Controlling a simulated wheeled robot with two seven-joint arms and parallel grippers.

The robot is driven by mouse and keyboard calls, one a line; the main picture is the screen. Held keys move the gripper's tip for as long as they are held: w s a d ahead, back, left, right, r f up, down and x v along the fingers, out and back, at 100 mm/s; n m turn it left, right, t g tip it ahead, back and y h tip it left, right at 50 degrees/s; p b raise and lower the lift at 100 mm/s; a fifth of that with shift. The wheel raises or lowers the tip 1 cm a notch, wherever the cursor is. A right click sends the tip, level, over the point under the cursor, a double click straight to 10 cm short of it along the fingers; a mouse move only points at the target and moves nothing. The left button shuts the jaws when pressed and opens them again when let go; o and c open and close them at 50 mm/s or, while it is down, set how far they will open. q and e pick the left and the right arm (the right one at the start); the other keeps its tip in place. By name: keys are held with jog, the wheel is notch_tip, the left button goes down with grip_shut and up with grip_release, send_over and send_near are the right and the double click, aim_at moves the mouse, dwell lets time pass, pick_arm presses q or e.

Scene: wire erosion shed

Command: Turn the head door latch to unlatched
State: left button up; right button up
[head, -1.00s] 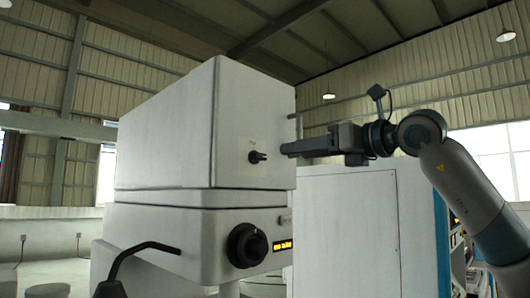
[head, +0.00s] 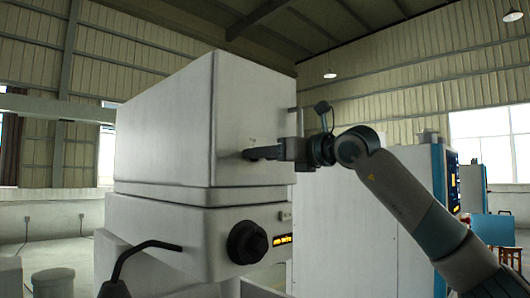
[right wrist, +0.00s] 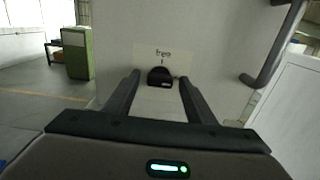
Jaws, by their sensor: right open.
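The head door latch is a small dark knob on the face of the white machine head (head: 160,130). In the right wrist view the latch (right wrist: 160,77) sits under a small label, between the tips of my open right gripper or just beyond them; I cannot tell if they touch it. In the head view my right gripper (head: 256,153) reaches in from the right, its fingers at the face and covering most of the latch. My left gripper is not in view.
A dark bent bar (head: 145,247) stands at the front left. In the right wrist view a grey bent handle (right wrist: 272,58) is right of the latch. A green cabinet (right wrist: 77,53) stands far off.

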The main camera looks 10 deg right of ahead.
jog(key=shift+c, duration=0.6)
jog(key=c, duration=0.9)
jog(key=shift+n, duration=0.4)
jog(key=shift+n+b, duration=0.65)
jog(key=shift+n, duration=7.85)
